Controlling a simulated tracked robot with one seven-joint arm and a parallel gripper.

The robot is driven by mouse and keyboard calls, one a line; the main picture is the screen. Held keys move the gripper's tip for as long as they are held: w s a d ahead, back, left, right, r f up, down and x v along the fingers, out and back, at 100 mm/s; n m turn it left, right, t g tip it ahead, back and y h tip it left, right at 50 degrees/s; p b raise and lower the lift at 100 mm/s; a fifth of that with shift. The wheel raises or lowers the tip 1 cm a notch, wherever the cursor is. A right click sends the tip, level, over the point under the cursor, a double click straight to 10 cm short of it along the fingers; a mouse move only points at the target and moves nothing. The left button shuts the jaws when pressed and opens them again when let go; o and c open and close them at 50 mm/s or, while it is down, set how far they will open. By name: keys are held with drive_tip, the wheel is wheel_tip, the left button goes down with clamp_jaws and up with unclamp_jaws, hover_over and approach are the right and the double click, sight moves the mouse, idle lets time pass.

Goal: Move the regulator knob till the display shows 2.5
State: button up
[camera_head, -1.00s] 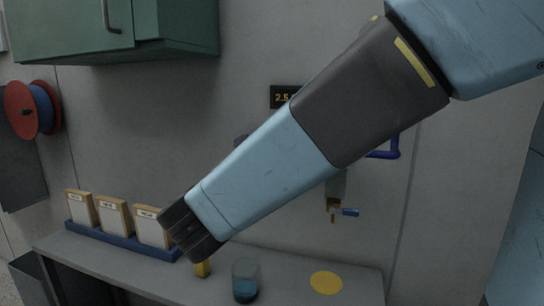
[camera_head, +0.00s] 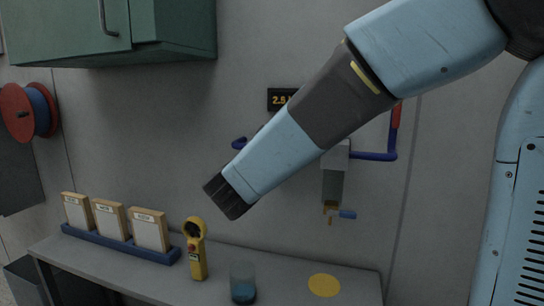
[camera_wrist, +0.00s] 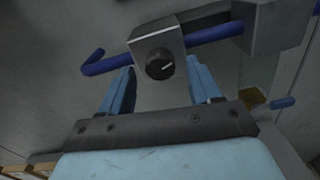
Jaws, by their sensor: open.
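The regulator knob (camera_wrist: 160,64) is a round black dial with a white pointer line, on a grey block (camera_wrist: 155,38) on a blue pipe. The pointer tilts up to the right in the wrist view. My gripper (camera_wrist: 158,72) is open, its two light-blue fingers on either side of the knob in the picture; I cannot tell whether they touch it.
Blue pipe (camera_head: 375,156) runs along the wall to a grey filter body (camera_head: 333,188) with a small blue-handled tap (camera_head: 347,214). On the bench below stand a yellow handheld device (camera_head: 197,262), a glass with blue liquid (camera_head: 243,284) and boxes in a blue tray (camera_head: 120,243).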

drive_tip(key=shift+x, duration=1.1)
drive_tip(key=shift+s, duration=0.1)
drive_tip(key=shift+c, duration=0.3)
drive_tip(key=c, duration=1)
drive_tip(key=shift+m, duration=0.9)
drive_tip(key=o, duration=1.1)
drive_tip(key=shift+c, duration=0.2)
